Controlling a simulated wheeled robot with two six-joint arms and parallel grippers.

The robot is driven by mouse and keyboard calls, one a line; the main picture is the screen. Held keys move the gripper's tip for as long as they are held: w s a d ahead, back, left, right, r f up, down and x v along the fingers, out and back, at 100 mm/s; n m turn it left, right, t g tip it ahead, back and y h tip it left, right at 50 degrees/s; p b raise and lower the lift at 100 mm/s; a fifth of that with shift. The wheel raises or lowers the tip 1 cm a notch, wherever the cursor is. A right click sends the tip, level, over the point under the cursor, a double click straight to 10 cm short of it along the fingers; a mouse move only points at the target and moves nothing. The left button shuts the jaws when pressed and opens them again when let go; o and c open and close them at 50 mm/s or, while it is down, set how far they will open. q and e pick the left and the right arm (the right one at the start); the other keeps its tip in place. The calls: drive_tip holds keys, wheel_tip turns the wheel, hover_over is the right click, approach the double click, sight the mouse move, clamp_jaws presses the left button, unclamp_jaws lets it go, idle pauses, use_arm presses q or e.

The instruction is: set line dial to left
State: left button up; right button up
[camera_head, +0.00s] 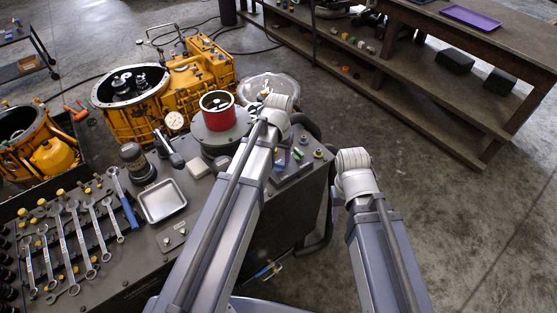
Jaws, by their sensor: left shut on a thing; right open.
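A panel with several small knobs and fittings (303,140) is at the right end of the dark workbench. I cannot tell which of them is the line dial or which way it is set. My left gripper (278,107) is at that end, close to the panel. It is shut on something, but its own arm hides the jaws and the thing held. My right gripper (354,168) is open, to the right of the workbench and apart from it. Its fingertips are hidden behind the wrist.
The workbench (205,245) carries several wrenches (81,240), a metal tray (162,200) and a red-rimmed cylinder (217,110). Orange transmission housings (165,85) stand behind. A wooden shelf table (430,95) is at the back right. The floor between is clear.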

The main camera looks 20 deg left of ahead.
sight(279, 163)
use_arm(q)
drive_tip(key=shift+n, duration=1.1)
drive_tip(key=o, duration=1.4)
drive_tip(key=shift+c, duration=0.2)
drive_tip(key=shift+r, duration=0.15)
wheel_tip(279, 163, up, 8)
drive_tip(key=p, duration=0.8)
drive_tip(key=shift+f, duration=0.2)
